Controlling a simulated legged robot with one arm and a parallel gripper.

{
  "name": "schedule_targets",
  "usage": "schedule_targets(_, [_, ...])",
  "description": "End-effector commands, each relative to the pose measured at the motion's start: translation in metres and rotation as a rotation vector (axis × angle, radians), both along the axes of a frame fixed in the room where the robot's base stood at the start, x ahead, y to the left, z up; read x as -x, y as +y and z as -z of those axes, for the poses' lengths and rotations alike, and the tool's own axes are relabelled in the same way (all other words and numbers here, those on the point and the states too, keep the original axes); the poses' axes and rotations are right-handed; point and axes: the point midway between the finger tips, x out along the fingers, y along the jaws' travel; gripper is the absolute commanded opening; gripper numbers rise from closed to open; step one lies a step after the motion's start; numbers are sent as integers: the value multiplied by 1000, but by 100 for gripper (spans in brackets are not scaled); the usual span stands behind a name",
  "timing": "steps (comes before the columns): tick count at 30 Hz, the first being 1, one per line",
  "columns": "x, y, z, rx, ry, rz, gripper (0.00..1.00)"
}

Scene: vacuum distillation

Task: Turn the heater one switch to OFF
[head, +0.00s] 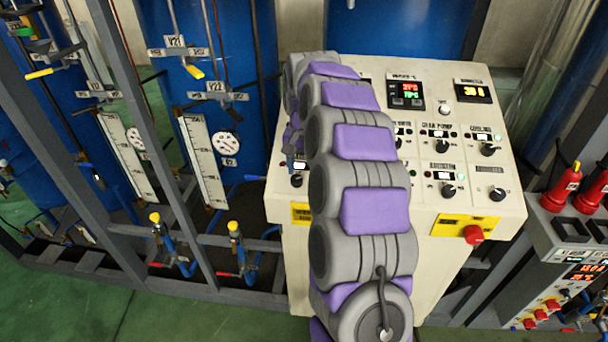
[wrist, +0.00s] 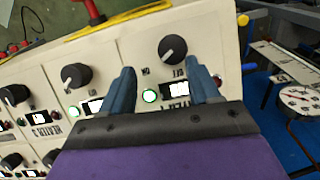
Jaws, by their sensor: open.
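In the wrist view, the panel appears upside down. The heater one switch (wrist: 172,48) is a round black knob near the panel's edge, just beyond my fingertips. Its white mark points down-left in the picture, toward the ON marking; the OFF marking (wrist: 179,72) is to the right. A green lamp (wrist: 150,96) glows below it. My gripper (wrist: 163,76) is open and empty, its two blue fingers either side of the lit label and short of the knob. In the head view, my gripper (head: 293,150) is partly hidden by my arm, at the panel's left side.
Other black knobs (wrist: 76,76) stand beside the switch on the control panel (head: 510,190). A red emergency button (head: 474,234) sits on its yellow plate at lower right. A blue tank, gauge (head: 226,143) and valves stand left of the panel.

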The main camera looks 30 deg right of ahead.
Motion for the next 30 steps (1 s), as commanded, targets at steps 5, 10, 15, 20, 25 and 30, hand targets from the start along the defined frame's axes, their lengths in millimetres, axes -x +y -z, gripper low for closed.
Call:
schedule_targets(5, [2, 12, 26, 2, 27, -4, 62])
schedule_targets(10, [2, 5, 28, -3, 22, -4, 62])
schedule_targets(15, [3, -3, 27, -10, 18, -3, 62])
schedule_targets(20, [2, -3, 27, -9, 17, -2, 47])
schedule_targets(25, [2, 1, 26, -1, 17, -2, 31])
schedule_targets(30, [4, 2, 25, -2, 16, -2, 15])
